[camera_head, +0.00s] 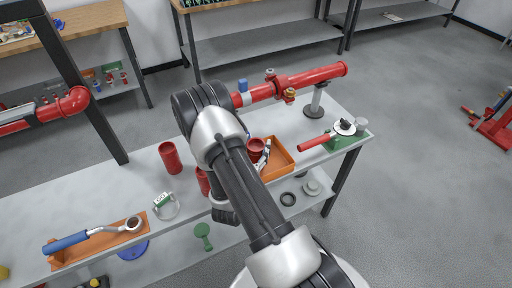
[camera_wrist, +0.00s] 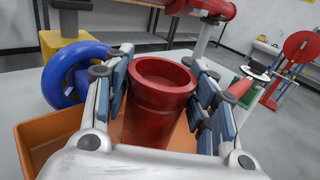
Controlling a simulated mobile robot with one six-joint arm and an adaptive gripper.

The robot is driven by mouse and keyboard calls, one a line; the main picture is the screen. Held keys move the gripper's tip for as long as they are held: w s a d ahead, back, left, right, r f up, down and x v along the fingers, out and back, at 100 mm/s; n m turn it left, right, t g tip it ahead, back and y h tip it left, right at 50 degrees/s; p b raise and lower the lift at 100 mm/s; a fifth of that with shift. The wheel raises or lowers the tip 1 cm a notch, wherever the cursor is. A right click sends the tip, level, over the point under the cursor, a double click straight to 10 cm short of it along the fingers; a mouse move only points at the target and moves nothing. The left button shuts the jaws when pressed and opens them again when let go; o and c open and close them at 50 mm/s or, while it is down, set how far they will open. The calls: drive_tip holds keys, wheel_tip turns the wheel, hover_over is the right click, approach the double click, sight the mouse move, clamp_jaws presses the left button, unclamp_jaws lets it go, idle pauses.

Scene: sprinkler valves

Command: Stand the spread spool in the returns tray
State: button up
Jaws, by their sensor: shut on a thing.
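A red spool (camera_wrist: 158,100), wider at its top rim, stands upright between the fingers of my gripper (camera_wrist: 160,85). My gripper is shut on it, with blue pads on both sides. In the head view the spool (camera_head: 255,147) shows at the left part of the orange tray (camera_head: 283,168), beside my gripper (camera_head: 263,154). The orange tray wall also shows at the lower left of the wrist view (camera_wrist: 38,132). The spool's foot is hidden, so I cannot tell whether it touches the tray floor.
Another red spool (camera_head: 170,158) stands on the bench to the left, and one (camera_head: 203,181) is partly behind my arm. A blue ring (camera_wrist: 65,78) sits close left of my gripper. A red pipe (camera_head: 300,80) runs behind the tray. A green stand (camera_head: 345,140) is to the right.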

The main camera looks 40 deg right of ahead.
drive_tip(key=o, duration=1.5)
drive_tip(key=shift+f, duration=0.1)
